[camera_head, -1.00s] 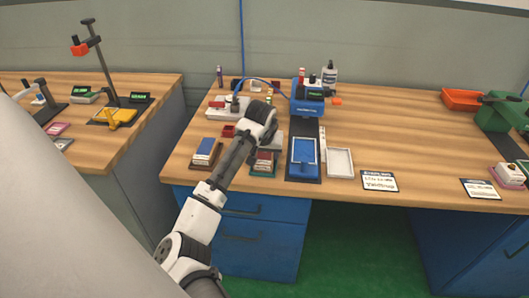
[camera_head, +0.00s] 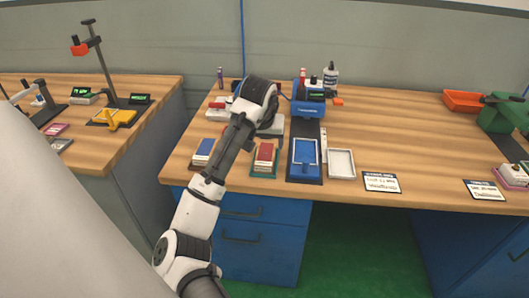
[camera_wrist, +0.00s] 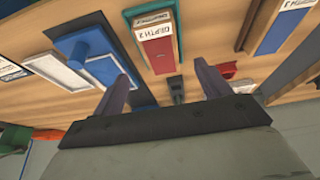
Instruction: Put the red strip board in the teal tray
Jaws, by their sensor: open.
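A red board with a white label (camera_wrist: 158,50) lies in a teal-edged tray (camera_wrist: 178,62) at the top centre of the wrist view. In the head view the red board (camera_head: 264,153) and the teal tray (camera_head: 262,174) are near the desk's front edge, between a blue board and a blue fixture. I cannot tell for sure whether this is the strip board. My gripper (camera_wrist: 162,88) is open and empty above the desk, its fingers apart from the tray. In the head view my wrist hides the fingertips. Another small red part (camera_wrist: 228,71) shows beside the right finger.
A blue board (camera_head: 204,148) lies on a brown holder at left. A blue fixture (camera_head: 305,153) and a white tray (camera_head: 341,163) stand at right. Labelled cards (camera_head: 381,182) lie further right. A blue machine (camera_head: 308,97) stands behind. The desk's right middle is clear.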

